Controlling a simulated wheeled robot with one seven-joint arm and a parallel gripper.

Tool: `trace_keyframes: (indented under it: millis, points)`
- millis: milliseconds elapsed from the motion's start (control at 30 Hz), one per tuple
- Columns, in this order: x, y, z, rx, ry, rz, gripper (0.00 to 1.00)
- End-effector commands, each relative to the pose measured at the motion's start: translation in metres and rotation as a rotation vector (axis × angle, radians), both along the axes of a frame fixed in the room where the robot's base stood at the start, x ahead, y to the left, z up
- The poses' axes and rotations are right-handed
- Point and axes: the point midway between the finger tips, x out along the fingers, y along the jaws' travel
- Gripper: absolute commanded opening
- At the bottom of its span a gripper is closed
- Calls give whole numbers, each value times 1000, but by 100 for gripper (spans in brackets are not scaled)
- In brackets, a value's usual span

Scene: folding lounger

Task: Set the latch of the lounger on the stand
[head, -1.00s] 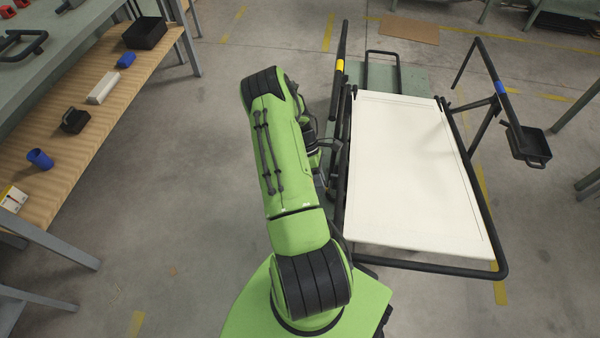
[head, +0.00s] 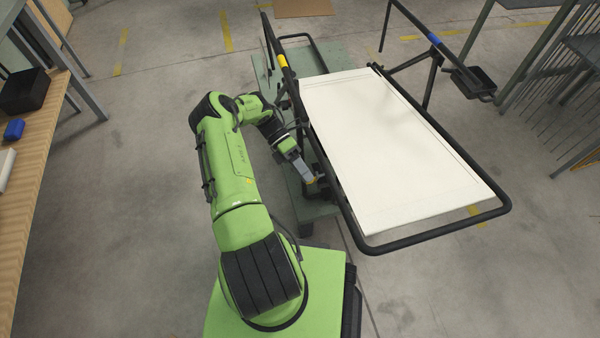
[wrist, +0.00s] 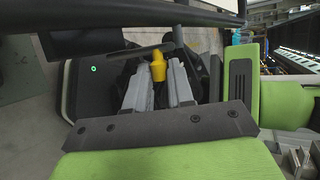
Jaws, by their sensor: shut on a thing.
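The lounger (head: 400,140) has a cream panel in a black tube frame and rests on a grey-green stand (head: 312,208). My gripper (head: 312,181) is low at the lounger's left side, beside the frame tube. In the wrist view, its grey fingers (wrist: 158,82) are shut on a small yellow piece, which looks like the latch (wrist: 158,68). A dark bar and rod show just beyond the yellow piece. The lower end of the yellow piece is hidden between the fingers. Whether the latch is engaged cannot be told.
A wooden bench (head: 32,170) with a blue box and a black bin stands at the left. A black tray (head: 470,82) is fixed on the lounger's far right arm. Metal racks (head: 565,60) stand at the right. The floor between bench and arm is clear.

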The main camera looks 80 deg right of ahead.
Motion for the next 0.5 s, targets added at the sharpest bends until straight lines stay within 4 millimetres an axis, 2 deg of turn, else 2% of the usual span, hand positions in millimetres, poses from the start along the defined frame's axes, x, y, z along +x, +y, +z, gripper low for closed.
trace_keyframes:
  millis: [467,500]
  points:
    - [1,0,0,10,2,3,0]
    - [1,0,0,9,3,3,29]
